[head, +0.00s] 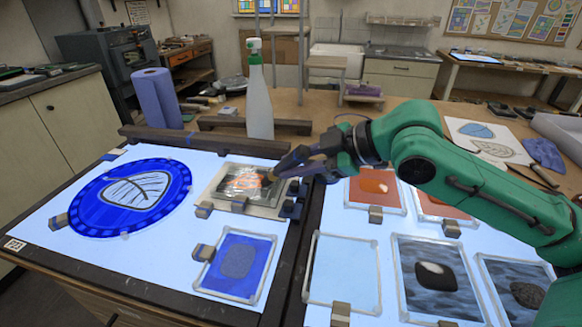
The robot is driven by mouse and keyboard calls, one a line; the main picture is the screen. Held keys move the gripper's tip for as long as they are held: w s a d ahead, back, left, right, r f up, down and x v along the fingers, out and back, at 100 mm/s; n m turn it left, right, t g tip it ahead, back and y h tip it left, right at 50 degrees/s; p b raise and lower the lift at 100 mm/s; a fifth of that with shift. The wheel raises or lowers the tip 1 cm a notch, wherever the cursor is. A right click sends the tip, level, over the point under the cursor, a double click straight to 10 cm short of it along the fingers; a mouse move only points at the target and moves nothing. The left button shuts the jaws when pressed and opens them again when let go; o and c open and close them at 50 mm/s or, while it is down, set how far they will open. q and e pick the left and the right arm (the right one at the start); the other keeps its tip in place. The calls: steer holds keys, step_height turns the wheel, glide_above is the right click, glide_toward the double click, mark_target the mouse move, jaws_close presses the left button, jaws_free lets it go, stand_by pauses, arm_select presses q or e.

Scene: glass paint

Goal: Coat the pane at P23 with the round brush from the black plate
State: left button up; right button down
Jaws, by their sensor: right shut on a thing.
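My right gripper (285,167) reaches in from the right on the green arm. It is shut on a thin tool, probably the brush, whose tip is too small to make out. The tip is over a clear, shiny pane with orange marks (243,184) in a pale frame on the left light table. I cannot tell whether it touches. Small black holders (291,205) stand just right of that pane. I cannot make out a black plate or a P23 mark. A white label (15,245) at the table's left corner is not readable with certainty. My left gripper is out of view.
A blue round glass piece with a leaf (130,198) and a blue pane (238,265) lie on the left light table. Orange, empty and dark panes lie on the right one. A spray bottle (259,100) and purple roll (157,98) stand behind.

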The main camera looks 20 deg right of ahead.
steer(key=shift+s+d+f+b, duration=0.35)
steer(key=shift+d+b, duration=0.1)
steer(key=shift+b, duration=0.35)
arm_select(q)
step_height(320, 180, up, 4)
steer(key=p, duration=0.6)
steer(key=shift+p, duration=0.3)
arm_select(e)
steer(key=w+d, duration=0.1)
steer(key=w+d+r, duration=0.1)
steer(key=w+d, duration=0.1)
steer(key=w, duration=0.1)
steer(key=shift+r, duration=0.4)
steer(key=shift+f, duration=0.1)
steer(key=shift+f, duration=0.15)
arm_select(q)
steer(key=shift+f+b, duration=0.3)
steer(key=shift+b, duration=0.05)
arm_select(e)
steer(key=shift+f, duration=0.3)
